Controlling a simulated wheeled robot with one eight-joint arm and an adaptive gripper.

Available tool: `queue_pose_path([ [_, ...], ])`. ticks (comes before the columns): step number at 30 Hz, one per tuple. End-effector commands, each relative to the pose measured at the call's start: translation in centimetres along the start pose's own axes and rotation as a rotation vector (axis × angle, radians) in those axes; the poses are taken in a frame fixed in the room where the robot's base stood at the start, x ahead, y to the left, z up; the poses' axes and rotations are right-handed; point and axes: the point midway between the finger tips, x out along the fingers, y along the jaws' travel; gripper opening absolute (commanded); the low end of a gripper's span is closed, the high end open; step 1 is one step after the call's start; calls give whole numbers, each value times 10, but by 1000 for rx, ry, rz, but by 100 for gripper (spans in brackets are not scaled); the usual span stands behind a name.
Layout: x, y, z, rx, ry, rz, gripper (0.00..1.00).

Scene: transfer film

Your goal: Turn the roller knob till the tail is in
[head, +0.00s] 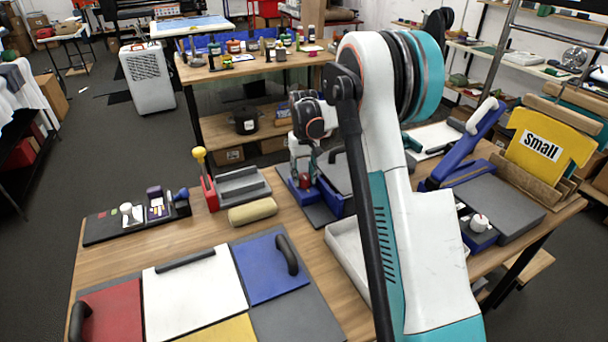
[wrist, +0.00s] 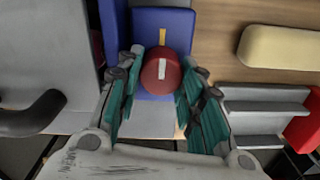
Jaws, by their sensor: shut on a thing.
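The roller knob (wrist: 174,76) is a round red knob with a white stripe. It sits on a blue housing (wrist: 181,21) that bears a yellow mark. In the wrist view the white stripe runs nearly upright, roughly in line with the yellow mark. My gripper (wrist: 166,82) has its green-padded fingers on both sides of the knob and is shut on it. In the head view my gripper (head: 302,170) points down at the blue housing (head: 337,203), and my arm hides part of it. I cannot make out the film tail in either view.
A tan roll (head: 252,211) lies left of the housing, near a grey stepped block (head: 240,187) and a red lever with a yellow ball (head: 205,182). A grey panel with a black handle (wrist: 40,75) is close on the left in the wrist view. Coloured panels (head: 193,290) cover the table front.

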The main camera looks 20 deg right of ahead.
Motion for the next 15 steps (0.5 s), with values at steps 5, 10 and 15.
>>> queue_pose_path([
  [5,-1,-2,-2,-2,5,-3,11],
  [10,-1,-2,-2,-3,5,-3,56],
  [15,-1,-1,-1,-2,4,-1,56],
])
